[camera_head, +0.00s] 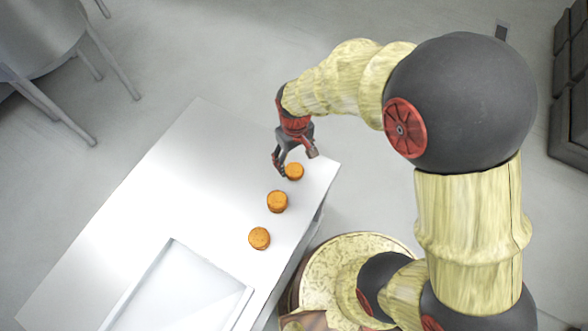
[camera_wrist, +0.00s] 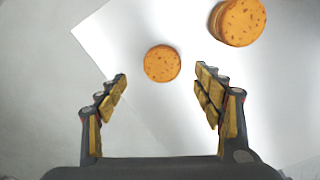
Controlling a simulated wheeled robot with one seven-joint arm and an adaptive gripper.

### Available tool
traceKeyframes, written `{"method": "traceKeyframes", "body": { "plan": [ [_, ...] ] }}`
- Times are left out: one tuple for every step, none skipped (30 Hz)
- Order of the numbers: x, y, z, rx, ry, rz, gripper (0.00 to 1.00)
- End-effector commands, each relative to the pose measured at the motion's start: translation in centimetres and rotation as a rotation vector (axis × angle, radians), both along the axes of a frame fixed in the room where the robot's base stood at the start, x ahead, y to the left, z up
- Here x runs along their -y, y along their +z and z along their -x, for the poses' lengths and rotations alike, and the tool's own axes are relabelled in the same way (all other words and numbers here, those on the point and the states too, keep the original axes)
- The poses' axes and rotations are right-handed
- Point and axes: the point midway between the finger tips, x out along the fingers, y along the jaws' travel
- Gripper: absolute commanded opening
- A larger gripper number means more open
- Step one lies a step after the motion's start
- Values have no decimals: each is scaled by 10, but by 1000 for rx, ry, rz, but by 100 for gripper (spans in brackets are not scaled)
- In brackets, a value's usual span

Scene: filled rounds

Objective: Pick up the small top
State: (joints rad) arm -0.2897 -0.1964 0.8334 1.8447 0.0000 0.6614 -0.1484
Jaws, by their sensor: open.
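Three orange-brown speckled rounds lie in a row near the right edge of a white table. The smallest round (camera_head: 294,172), which looks like the small top, is nearest the table's far right corner. It lies flat and also shows in the wrist view (camera_wrist: 162,63). A larger, thicker round (camera_head: 277,202) is next to it, and it shows at the upper right of the wrist view (camera_wrist: 238,22). A third round (camera_head: 259,238) is farther along the row. My gripper (camera_head: 297,163) is open and empty above the smallest round, which appears between its fingertips in the wrist view (camera_wrist: 161,72).
A white shallow tray (camera_head: 172,248) sits at the near part of the white table (camera_head: 150,190). The table's far left part is clear. A grey chair (camera_head: 40,40) stands on the floor at upper left. Dark boxes (camera_head: 570,90) are at the right edge.

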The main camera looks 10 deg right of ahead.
Motion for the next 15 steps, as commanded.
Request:
{"method": "traceKeyframes", "body": {
  "plan": [
    [0,-4,0,0,0,0,68],
    [-1,-6,1,0,0,0,68],
    [-1,-11,1,-1,1,0,68],
    [-2,-15,2,-2,1,1,68],
    [-2,-19,2,-2,1,1,68],
    [-3,-26,3,-1,1,0,68],
    [-3,-30,3,-1,1,0,68],
    [-3,-35,3,-1,0,0,68],
    [-3,-40,3,-1,0,0,68],
    [-3,-43,3,0,0,0,68],
    [-3,-46,3,1,0,0,68],
    [-3,-48,3,1,0,0,68],
    [-3,-49,3,1,0,0,68],
    [-3,-49,3,2,0,-1,68],
    [-3,-49,2,2,-1,-1,68]
  ]
}}
